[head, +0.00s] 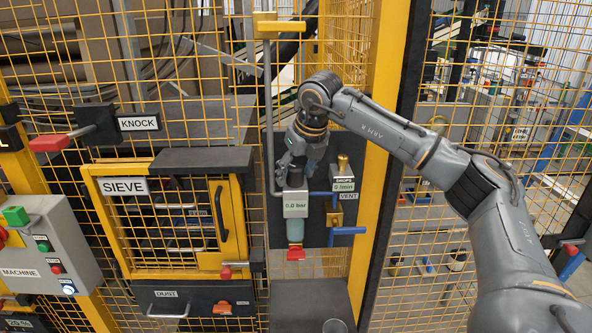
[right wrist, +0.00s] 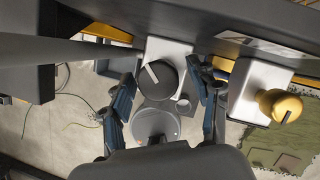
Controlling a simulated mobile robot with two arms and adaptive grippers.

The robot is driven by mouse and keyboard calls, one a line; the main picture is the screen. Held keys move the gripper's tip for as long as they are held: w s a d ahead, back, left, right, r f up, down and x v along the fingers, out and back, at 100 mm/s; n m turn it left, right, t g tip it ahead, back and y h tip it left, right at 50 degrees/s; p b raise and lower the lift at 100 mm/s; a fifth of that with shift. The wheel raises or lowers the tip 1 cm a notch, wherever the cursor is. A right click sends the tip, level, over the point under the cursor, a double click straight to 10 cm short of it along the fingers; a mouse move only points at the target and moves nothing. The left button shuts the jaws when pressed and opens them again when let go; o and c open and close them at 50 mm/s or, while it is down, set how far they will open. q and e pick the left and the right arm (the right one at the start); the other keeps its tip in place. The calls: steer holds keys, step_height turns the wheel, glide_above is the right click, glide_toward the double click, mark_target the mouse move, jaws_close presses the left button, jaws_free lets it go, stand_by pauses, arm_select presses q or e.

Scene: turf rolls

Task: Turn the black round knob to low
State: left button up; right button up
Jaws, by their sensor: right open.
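The black round knob (right wrist: 159,79) sits on top of a white block, with a pale pointer line toward the upper left in the right wrist view. In the head view the knob is hidden behind my right gripper (head: 290,172). That gripper points down just above the white unit (head: 296,204) reading "0.0 bar". In the right wrist view my right gripper's (right wrist: 166,92) fingers are spread, one on each side of the knob. No "low" mark is legible. My left gripper is not in view.
A brass knob (right wrist: 281,106) on a white block stands close to the right finger. Blue valve handles (head: 347,230) and a red handle (head: 296,254) are below and beside the unit. A grey pipe (head: 268,120) runs left of the gripper. A yellow post (head: 385,130) stands right.

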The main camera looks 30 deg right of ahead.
steer(key=shift+c, duration=0.5)
steer(key=c, duration=1.1)
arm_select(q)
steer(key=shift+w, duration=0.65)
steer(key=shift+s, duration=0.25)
arm_select(e)
steer(key=shift+n, duration=0.4)
steer(key=n+y, duration=0.1)
steer(key=n, duration=0.1)
steer(key=shift+d+n, duration=0.1)
steer(key=shift+n, duration=0.3)
steer(key=shift+r+n+g+y+p, duration=0.15)
steer(key=shift+n+g+y+p, duration=0.4)
steer(key=shift+n, duration=0.65)
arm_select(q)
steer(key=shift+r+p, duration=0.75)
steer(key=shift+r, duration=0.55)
arm_select(e)
steer(key=shift+w+n+y, duration=0.1)
steer(key=shift+n+y, duration=0.55)
steer(key=shift+n, duration=0.85)
